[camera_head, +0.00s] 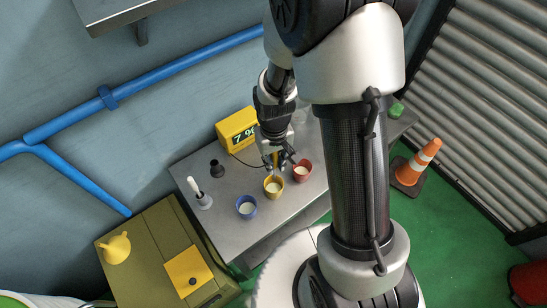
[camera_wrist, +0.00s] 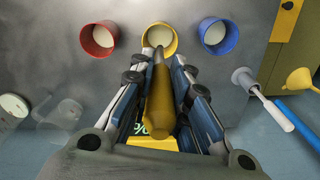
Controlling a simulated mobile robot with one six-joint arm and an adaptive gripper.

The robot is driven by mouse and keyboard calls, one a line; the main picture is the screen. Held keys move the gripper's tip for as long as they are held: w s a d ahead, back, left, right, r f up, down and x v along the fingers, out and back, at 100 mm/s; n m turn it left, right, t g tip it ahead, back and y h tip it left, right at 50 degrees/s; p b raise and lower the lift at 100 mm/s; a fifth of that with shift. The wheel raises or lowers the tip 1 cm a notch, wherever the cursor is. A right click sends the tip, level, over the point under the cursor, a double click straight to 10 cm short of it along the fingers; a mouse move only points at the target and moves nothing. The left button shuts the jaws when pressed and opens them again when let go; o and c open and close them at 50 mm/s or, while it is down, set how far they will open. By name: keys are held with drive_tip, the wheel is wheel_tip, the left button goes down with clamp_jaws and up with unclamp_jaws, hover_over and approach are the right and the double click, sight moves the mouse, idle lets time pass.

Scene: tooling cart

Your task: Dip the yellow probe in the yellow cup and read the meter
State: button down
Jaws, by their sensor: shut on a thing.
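My gripper (camera_head: 281,160) is shut on the yellow probe (camera_wrist: 160,98) above the steel cart top. In the wrist view the probe's thin grey tip overlaps the mouth of the yellow cup (camera_wrist: 160,36); I cannot tell whether it touches the pale liquid. The yellow cup (camera_head: 273,188) stands upright between the red cup (camera_head: 302,172) and the blue cup (camera_head: 246,208), each with pale contents. The yellow meter (camera_head: 237,130) stands behind with a lit display; a 7 and a percent sign are legible, the rest partly hidden by my arm. A dark cable runs from the meter toward the probe.
An olive cabinet (camera_head: 148,245) with a yellow funnel (camera_head: 117,248) adjoins at lower left. A traffic cone (camera_head: 415,164) stands right on the green floor.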

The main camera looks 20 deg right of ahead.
sight(274, 179)
drive_tip(key=shift+w+f+b, duration=0.1)
drive_tip(key=shift+f+b, duration=3.75)
drive_tip(key=shift+f, duration=1.2)
drive_tip(key=shift+r+p, duration=4.05)
drive_tip(key=shift+r, duration=1.2)
drive_tip(key=shift+r+p, duration=1.5)
drive_tip(key=shift+r, duration=0.45)
